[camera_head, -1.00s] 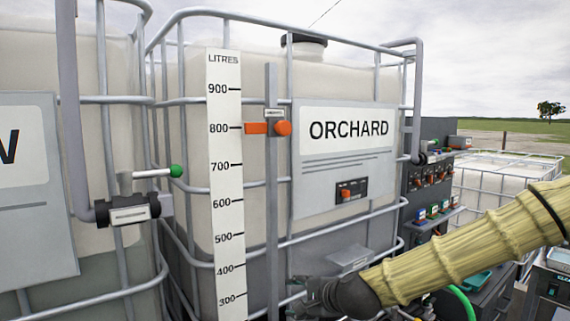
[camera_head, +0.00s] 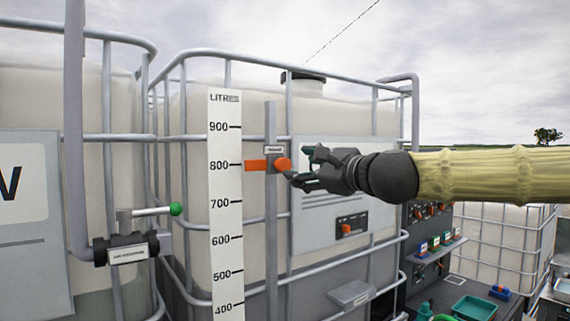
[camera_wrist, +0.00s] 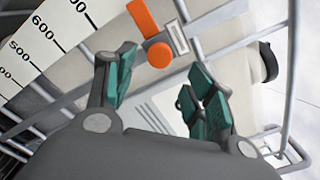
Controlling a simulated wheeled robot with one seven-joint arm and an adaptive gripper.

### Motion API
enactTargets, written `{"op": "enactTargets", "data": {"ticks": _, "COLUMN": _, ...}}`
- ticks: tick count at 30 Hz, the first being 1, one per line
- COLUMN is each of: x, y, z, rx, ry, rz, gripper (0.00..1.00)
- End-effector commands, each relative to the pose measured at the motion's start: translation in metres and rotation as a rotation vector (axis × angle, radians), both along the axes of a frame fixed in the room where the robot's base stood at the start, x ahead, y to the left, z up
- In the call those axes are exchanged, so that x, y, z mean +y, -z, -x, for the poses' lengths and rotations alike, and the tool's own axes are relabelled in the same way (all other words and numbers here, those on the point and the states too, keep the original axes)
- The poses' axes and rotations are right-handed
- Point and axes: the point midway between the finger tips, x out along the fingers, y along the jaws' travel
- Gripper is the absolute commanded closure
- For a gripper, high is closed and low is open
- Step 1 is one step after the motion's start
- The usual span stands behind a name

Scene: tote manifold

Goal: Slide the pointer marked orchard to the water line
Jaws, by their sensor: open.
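The orange pointer (camera_head: 256,165) points at about 800 on the white litre scale (camera_head: 226,200). Its round orange knob (camera_head: 282,164) sits on a grey upright rail (camera_head: 271,220), under a small label too small to read. My gripper (camera_head: 298,167) is open and empty at the knob's right, in front of the ORCHARD sign, whose lettering it hides. In the wrist view the knob (camera_wrist: 160,54) shows between the spread fingertips (camera_wrist: 163,68), with no clear contact. The orchard tank (camera_head: 350,100) looks greyer low down, but I cannot place its water line exactly.
Cage bars (camera_head: 230,137) run around the tank. A green-knobbed valve lever (camera_head: 150,211) sticks out at left. A small grey shelf (camera_head: 350,293) sits below the sign. A control panel (camera_head: 425,250) and trays stand at right.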

Motion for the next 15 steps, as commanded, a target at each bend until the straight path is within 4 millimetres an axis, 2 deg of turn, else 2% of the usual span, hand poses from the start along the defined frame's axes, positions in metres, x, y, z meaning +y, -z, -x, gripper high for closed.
{"op": "enactTargets", "data": {"ticks": 15, "x": 0.036, "y": -0.002, "z": -0.049, "rx": 0.001, "ry": 0.001, "rz": 0.0, "gripper": 0.46}}
